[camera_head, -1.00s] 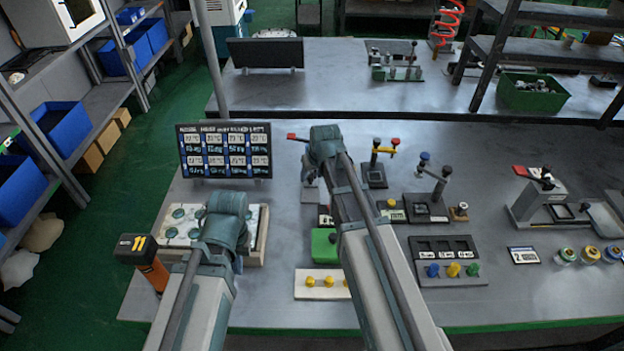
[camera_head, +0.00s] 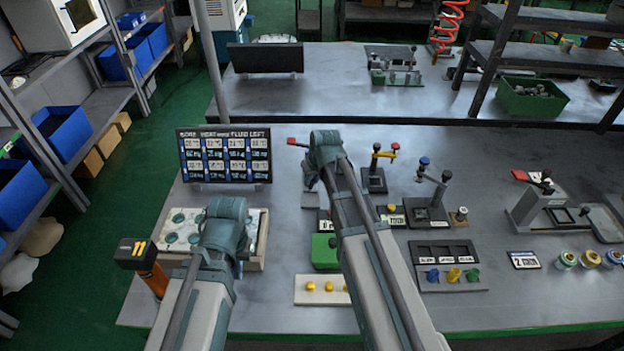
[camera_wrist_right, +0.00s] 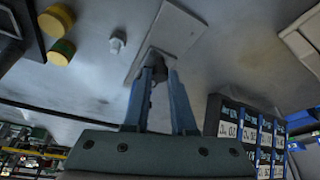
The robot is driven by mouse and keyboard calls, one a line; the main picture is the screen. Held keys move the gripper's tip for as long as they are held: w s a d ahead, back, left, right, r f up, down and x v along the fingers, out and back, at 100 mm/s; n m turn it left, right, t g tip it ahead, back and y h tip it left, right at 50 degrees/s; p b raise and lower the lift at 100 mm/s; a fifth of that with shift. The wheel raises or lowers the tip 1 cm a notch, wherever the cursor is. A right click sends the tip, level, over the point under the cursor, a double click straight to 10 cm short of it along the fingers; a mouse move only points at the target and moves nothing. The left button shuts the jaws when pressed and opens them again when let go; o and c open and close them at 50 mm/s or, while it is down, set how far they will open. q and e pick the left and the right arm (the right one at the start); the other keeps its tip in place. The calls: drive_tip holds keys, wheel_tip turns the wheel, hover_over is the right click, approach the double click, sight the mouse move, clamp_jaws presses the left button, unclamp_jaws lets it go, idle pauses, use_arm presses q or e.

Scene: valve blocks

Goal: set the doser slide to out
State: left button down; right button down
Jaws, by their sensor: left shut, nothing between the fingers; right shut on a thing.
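A light grey plate (camera_wrist_right: 172,38) lies under my right gripper (camera_wrist_right: 158,78) in the right wrist view. The gripper's fingers are shut on a small dark piece at the plate's near end, which I take to be the doser's slide. In the head view, my right gripper (camera_head: 312,180) is over a small grey block (camera_head: 310,200) on the bench, and my wrist hides most of it. A red handle (camera_head: 297,142) shows just left of the wrist.
A display panel (camera_head: 225,154) stands at the back left. A green block (camera_head: 325,252) and a white strip with yellow knobs (camera_head: 308,297) lie nearer. Lever valves (camera_head: 374,178) and a red-handled device (camera_head: 540,195) stand to the right. An orange-handled tool (camera_head: 152,272) is at the left.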

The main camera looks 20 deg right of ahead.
idle(0.8)
drive_tip(key=s, duration=0.2)
drive_tip(key=s+a, duration=0.1)
drive_tip(key=s, duration=0.2)
drive_tip(key=shift+s+a, duration=0.3)
drive_tip(key=shift+s, duration=0.05)
drive_tip(key=shift+w, duration=0.1)
drive_tip(key=c, duration=0.8)
unclamp_jaws()
drive_tip(key=shift+o, duration=0.3)
use_arm(q)
drive_tip(key=shift+r, duration=0.15)
use_arm(e)
drive_tip(key=shift+r, duration=0.15)
